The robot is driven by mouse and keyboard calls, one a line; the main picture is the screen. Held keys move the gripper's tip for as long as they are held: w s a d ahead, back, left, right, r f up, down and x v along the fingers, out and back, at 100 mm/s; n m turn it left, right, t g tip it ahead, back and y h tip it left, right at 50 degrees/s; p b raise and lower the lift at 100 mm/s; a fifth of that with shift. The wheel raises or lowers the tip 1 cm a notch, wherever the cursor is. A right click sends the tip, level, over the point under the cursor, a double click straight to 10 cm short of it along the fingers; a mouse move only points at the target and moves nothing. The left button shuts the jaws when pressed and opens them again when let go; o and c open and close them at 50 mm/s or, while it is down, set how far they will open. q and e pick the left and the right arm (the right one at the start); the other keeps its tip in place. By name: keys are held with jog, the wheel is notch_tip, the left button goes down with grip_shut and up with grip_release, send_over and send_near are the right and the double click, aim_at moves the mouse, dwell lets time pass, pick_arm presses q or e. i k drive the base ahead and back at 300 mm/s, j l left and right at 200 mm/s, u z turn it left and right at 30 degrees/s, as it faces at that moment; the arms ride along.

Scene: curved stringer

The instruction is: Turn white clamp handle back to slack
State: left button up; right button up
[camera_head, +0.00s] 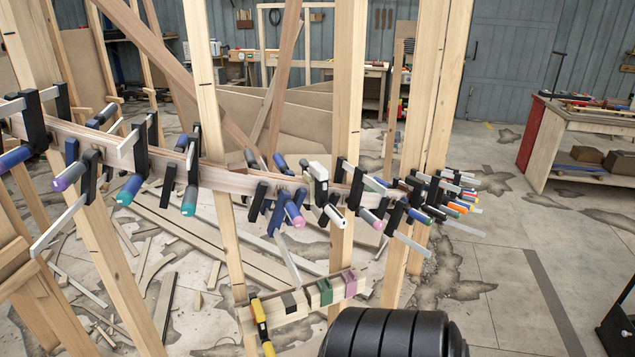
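The white clamp (319,181) sits on the curved wooden stringer (225,179), right of the middle of its length and just left of an upright post. Its upper jaw is white. Its white handle (334,216) hangs below the stringer and points down toward the right, with a dark tip. A blue clamp with a pink-tipped handle (295,214) is close on its left, and another pink-tipped handle (371,218) is on its right. Whether the white clamp is tight or slack cannot be told from here. Neither of my grippers is in view.
Many clamps with coloured handles (129,190) crowd the stringer on both sides. Upright posts (347,90) stand behind it. A lower board (285,307) carries a yellow clamp (261,322) and coloured blocks. Loose boards litter the floor; the floor at right is mostly clear before a workbench (570,125).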

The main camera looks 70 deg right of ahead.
aim_at(337, 217)
jog(key=k+j+z, duration=0.2)
jog(key=z, duration=2.1)
